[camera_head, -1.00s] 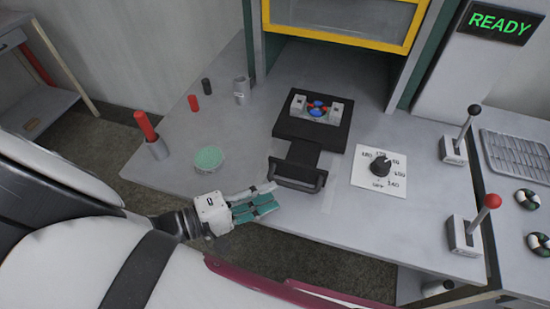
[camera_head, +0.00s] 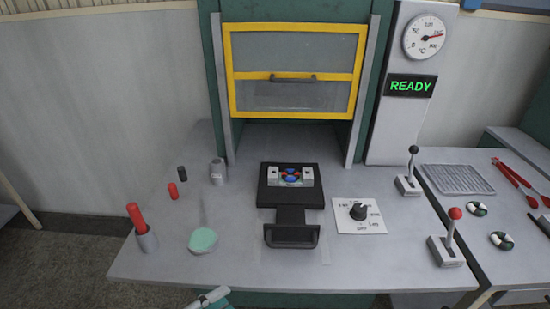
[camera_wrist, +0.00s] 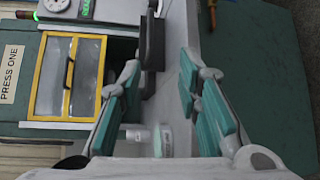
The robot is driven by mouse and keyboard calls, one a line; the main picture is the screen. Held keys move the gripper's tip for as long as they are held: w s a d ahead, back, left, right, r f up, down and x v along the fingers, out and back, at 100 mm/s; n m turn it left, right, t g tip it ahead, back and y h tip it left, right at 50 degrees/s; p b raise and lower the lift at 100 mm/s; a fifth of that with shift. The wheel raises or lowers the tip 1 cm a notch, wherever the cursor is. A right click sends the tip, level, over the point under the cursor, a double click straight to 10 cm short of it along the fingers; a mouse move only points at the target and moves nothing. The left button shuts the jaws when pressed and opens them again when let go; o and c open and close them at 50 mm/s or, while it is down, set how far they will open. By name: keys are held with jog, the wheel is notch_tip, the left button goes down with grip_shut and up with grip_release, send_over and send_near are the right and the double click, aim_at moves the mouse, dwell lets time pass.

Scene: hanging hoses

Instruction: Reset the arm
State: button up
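My gripper (camera_wrist: 165,85) is open and empty in the wrist view, its two teal-padded fingers wide apart. In the head view only the tip of my gripper (camera_head: 212,298) shows at the bottom edge, in front of the table and to the left of the tray handle. The rest of my arm is out of that view. The black tray (camera_head: 268,196) lies on the table with its handle (camera_head: 292,236) toward me, apart from my gripper. It holds a metal mould with red and blue parts (camera_head: 291,175).
The press door (camera_head: 293,72) with its yellow frame stands behind the tray. A red-handled tool in a cup (camera_head: 147,243) and a green-topped round item (camera_head: 203,239) are at left.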

jog(key=w+d+r+m+g+y, duration=0.2)
jog(key=d+r+m+g+y, duration=0.1)
jog(key=d+r+g, duration=0.4)
jog(key=w+d+r+m+g+y, duration=0.2)
jog(key=d+r+m+g, duration=0.15)
jog(key=d+r, duration=0.5)
jog(key=s+d+r+m+t+y, duration=0.2)
jog(key=s+d+r+y, duration=0.1)
jog(key=d, duration=0.4)
jog(key=s+d+r+m+t+y, duration=0.1)
jog(key=s+d+r+t+y, duration=0.1)
jog(key=s+d+r+y, duration=0.2)
jog(key=s+d+r, duration=0.1)
jog(key=d, duration=0.2)
jog(key=shift+s+r+m, duration=0.3)
jog(key=shift+s+m, duration=0.05)
jog(key=shift+s, duration=0.05)
